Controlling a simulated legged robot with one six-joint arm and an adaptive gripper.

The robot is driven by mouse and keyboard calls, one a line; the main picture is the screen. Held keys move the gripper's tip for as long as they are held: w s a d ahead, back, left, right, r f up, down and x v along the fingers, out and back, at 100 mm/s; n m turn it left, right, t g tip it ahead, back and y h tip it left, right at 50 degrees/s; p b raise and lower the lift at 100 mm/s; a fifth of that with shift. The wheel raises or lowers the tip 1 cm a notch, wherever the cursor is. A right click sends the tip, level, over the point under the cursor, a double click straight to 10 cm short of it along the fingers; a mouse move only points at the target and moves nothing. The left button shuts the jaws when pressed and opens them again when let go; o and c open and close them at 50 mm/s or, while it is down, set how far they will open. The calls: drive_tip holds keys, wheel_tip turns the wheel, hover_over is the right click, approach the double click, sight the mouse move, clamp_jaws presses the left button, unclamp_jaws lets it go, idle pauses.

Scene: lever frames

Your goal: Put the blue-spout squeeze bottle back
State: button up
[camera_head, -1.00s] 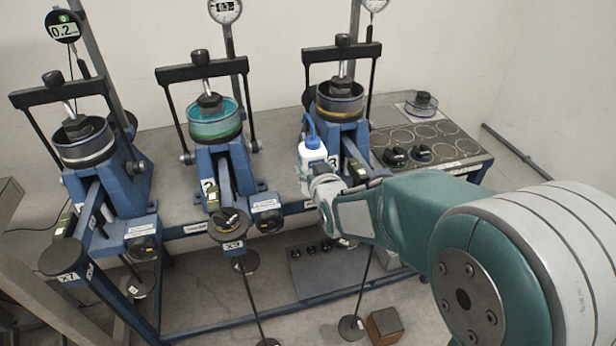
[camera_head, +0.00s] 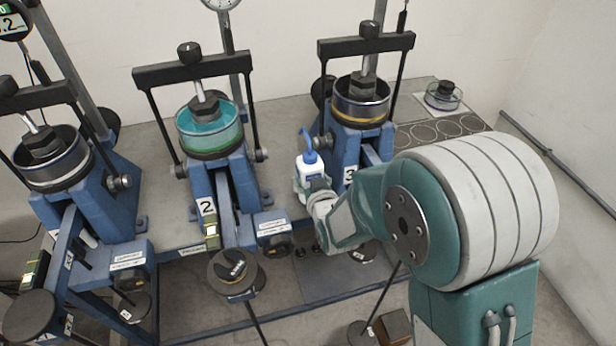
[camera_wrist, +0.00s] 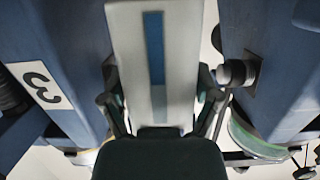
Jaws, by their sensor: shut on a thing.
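The squeeze bottle (camera_head: 309,181), white with a blue spout (camera_head: 308,144), is upright at the end of my arm, between lever frames 2 and 3. My gripper (camera_head: 318,190) is shut on it; its fingers are mostly hidden in the head view. In the wrist view the white bottle body (camera_wrist: 180,30) with a blue stripe fills the middle, with my gripper's dark fingers (camera_wrist: 160,102) on either side. The bottle's base is hidden in the head view.
Lever frame 3 (camera_head: 345,145) stands just right of the bottle, frame 2 (camera_head: 209,168) to its left. Another frame (camera_head: 120,215) is at far left. A bench corner with ring-marked spots (camera_head: 455,127) and a clear dish (camera_head: 443,98) lies behind right.

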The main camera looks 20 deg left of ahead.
drive_tip(key=shift+f, duration=1.3)
drive_tip(key=shift+f, duration=0.1)
drive_tip(key=o, duration=0.7)
drive_tip(key=shift+c, duration=0.2)
drive_tip(key=shift+s, duration=0.1)
